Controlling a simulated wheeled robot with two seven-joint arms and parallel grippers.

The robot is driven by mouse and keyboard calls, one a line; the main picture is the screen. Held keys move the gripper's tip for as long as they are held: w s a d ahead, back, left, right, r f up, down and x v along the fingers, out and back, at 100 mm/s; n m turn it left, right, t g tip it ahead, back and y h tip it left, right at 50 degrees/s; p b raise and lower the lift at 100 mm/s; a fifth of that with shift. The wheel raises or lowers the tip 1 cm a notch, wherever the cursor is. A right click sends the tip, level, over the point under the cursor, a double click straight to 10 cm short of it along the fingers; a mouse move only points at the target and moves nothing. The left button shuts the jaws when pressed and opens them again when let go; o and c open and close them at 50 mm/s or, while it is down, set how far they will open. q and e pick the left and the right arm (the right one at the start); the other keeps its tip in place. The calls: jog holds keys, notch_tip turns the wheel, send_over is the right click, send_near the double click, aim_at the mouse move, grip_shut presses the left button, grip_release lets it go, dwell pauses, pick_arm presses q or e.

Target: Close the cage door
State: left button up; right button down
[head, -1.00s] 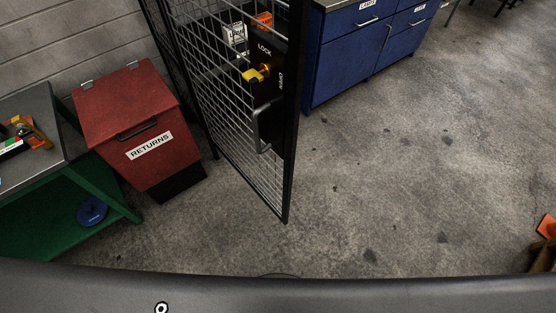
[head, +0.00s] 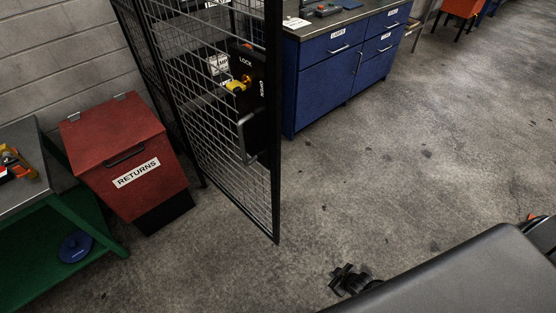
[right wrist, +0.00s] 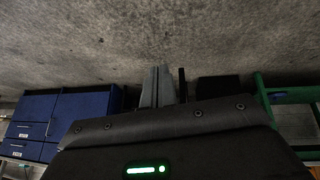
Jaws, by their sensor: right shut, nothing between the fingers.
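The cage door (head: 200,135) is a wire mesh panel in a black frame and stands open, swung out towards me. It carries a black lock plate with a yellow knob (head: 236,86), the words LOCK and OPEN, and a grey pull handle (head: 243,138). My right gripper (head: 340,278) is low in front of the door, to the right of its bottom corner and apart from it. In the right wrist view its fingers (right wrist: 158,86) are together with nothing between them. My left gripper is not in view.
A red RETURNS bin (head: 123,160) stands left of the door, beside a green-legged bench (head: 40,175). A blue drawer cabinet (head: 335,70) stands behind the door to the right. The concrete floor (head: 430,170) right of the door is clear.

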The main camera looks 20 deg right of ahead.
jog(key=w+d+r+n+t+b, duration=0.25)
jog(key=w+r, duration=0.45)
jog(key=w, duration=0.4)
jog(key=n+t+y+b, duration=0.5)
jog(key=n+y, duration=0.7)
jog(key=n, duration=0.8)
send_near(280, 154)
jog(key=s+a+r, duration=0.4)
jog(key=s+a, duration=0.1)
jog(key=shift+m+g, duration=0.25)
jog(key=shift+g, duration=0.1)
jog(key=w+a, duration=0.1)
jog(key=w, duration=0.2)
jog(key=w+a+p, duration=0.1)
jog(key=w, duration=0.1)
jog(key=w+a+p, duration=0.1)
jog(key=w+a, duration=0.1)
jog(key=w, duration=0.1)
jog(key=shift+w+a+r, duration=0.1)
jog(key=shift+w+r, duration=0.05)
jog(key=shift+w, duration=0.15)
jog(key=shift+w+d+p, duration=0.15)
jog(key=shift+d+p, duration=0.25)
jog(key=shift+d, duration=0.2)
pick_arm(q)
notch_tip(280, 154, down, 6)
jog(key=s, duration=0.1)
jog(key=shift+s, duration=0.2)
pick_arm(e)
jog(key=shift+w, duration=0.1)
